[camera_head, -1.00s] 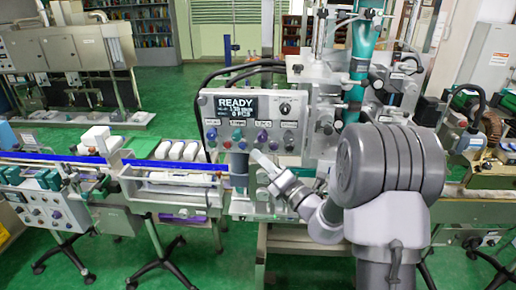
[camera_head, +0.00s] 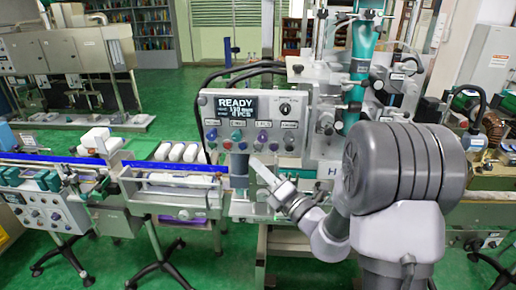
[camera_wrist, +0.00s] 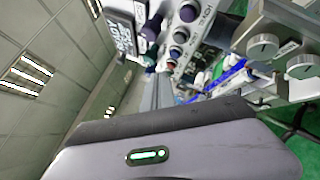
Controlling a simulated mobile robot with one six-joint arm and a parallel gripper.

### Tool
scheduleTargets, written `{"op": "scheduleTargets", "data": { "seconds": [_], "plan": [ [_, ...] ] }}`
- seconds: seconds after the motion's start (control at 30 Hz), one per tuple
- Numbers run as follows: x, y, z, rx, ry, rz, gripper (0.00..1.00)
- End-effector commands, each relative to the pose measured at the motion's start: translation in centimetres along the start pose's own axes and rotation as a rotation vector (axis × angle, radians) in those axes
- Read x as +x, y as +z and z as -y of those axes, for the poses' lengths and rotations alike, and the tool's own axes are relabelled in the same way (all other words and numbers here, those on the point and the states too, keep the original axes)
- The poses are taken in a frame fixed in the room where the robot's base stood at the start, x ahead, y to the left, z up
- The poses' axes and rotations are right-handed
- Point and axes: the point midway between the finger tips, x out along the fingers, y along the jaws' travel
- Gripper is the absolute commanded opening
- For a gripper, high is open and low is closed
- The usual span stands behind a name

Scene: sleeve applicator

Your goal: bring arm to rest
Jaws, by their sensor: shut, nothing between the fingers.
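My gripper (camera_head: 262,170) is shut and empty. In the wrist view the panel (camera_wrist: 176,38) shows tilted beyond the grey gripper body. The panel screen reads READY, with several coloured knobs and buttons below it.
Rolling stands with black legs (camera_head: 162,265) stand on the green floor. A machine column with a teal tube (camera_head: 360,65) rises behind my arm. Open floor lies at the front left.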

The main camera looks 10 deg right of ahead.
Motion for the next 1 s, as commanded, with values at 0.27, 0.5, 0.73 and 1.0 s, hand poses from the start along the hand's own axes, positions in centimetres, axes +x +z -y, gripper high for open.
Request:
{"op": "scheduleTargets", "data": {
  "seconds": [0.27, 0.5, 0.73, 1.0],
  "plan": [
    [-1.8, -10.7, -10.6, -0.432, 0.229, -0.46, 0.0],
    [-20.4, -22.3, -13.0, -1.739, 0.806, -1.253, 0.0],
    [-26.5, -15.9, -9.3, 2.43, -1.026, 1.475, 0.0],
    [-26.8, -14.9, -9.2, 2.367, -0.991, 1.427, 0.0]
  ]
}}
